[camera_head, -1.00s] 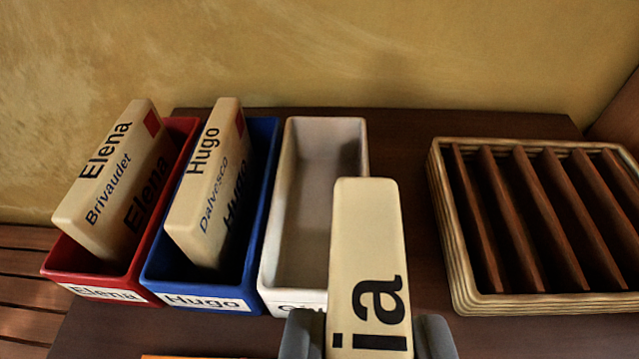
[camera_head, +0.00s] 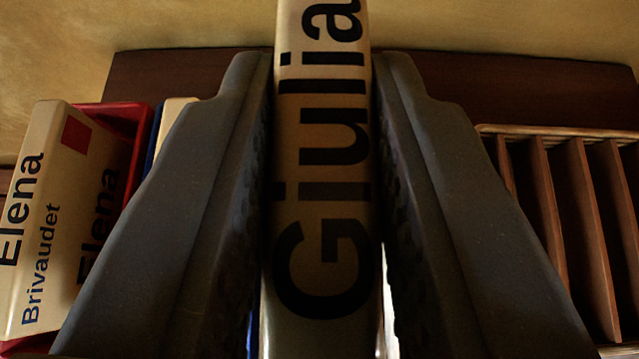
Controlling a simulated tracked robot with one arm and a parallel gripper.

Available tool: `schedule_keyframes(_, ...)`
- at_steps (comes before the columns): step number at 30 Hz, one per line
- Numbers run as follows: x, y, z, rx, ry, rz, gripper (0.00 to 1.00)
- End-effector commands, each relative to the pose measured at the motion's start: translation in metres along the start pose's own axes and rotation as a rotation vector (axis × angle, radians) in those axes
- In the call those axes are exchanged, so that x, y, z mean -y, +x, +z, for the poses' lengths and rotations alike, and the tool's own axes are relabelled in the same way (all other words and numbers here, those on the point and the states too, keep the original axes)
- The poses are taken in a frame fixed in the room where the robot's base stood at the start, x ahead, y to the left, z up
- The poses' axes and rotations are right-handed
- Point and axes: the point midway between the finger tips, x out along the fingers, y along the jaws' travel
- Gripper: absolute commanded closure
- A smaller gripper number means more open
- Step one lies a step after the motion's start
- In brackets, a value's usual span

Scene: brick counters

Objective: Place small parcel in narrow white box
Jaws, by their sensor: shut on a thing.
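The small parcel (camera_head: 322,160) is cream with "Giulia" in black letters along its narrow face. It stands upright in the middle of the view. My gripper (camera_head: 322,80) is shut on it, one dark grey finger on each side. The narrow white box (camera_head: 391,315) is mostly hidden behind the parcel and fingers; only a pale sliver shows low at the right of the parcel. I cannot tell whether the parcel's lower end is inside the box.
A red box (camera_head: 130,120) at the left holds a parcel marked "Elena Brivaudet" (camera_head: 45,215). A blue box (camera_head: 155,135) and its cream parcel (camera_head: 176,108) are mostly hidden behind my left finger. A slatted wooden rack (camera_head: 570,200) stands at the right. Bare dark counter (camera_head: 500,90) shows behind.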

Motion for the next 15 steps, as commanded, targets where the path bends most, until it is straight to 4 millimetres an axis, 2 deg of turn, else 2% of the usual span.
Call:
schedule_keyframes(9, -0.010, 0.025, 0.048, 0.007, 0.009, 0.014, 1.00)
schedule_keyframes(15, -0.012, 0.033, 0.061, 0.004, 0.010, 0.016, 1.00)
